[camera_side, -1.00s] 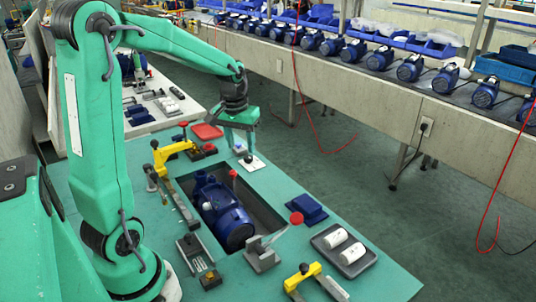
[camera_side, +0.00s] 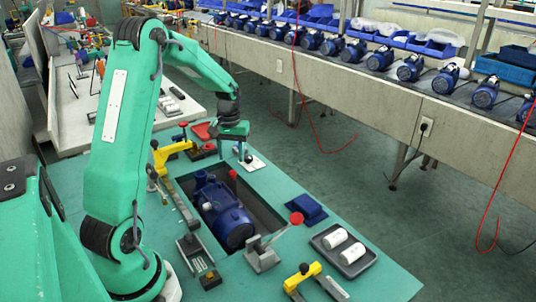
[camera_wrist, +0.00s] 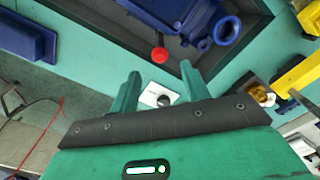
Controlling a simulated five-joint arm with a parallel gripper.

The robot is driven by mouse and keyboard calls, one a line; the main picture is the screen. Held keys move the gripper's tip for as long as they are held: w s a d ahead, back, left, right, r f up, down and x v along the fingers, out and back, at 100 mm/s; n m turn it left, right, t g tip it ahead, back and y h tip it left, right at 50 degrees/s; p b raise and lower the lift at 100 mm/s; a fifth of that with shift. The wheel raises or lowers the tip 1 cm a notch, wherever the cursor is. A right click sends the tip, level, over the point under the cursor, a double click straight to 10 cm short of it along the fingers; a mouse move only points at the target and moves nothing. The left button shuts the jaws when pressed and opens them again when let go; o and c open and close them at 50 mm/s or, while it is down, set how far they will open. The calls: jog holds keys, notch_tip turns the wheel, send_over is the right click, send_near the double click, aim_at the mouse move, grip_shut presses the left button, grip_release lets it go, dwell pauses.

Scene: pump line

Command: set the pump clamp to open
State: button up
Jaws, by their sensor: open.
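A grey clamp (camera_side: 262,256) stands at the near edge of the pump recess. Its lever slants up to the right and ends in a red knob (camera_side: 290,222). A blue pump (camera_side: 228,218) lies in the recess and shows in part in the wrist view (camera_wrist: 222,30). My gripper (camera_side: 240,150) is at the far end of the recess, well away from the grey clamp. In the wrist view its two fingers (camera_wrist: 160,71) are apart with nothing between them. The grey clamp is outside the wrist view. I cannot tell whether its jaw touches the pump.
A white plate with a dark knob (camera_wrist: 154,95) lies below my gripper. A red-topped post (camera_side: 233,174) stands by the pump. Yellow clamps (camera_side: 174,152) (camera_side: 303,278) stand at both ends. A blue block (camera_side: 307,208) and a tray with white cylinders (camera_side: 345,264) lie right.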

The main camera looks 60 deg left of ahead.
aim_at(233, 170)
jog(key=shift+f, duration=3.55)
grip_shut()
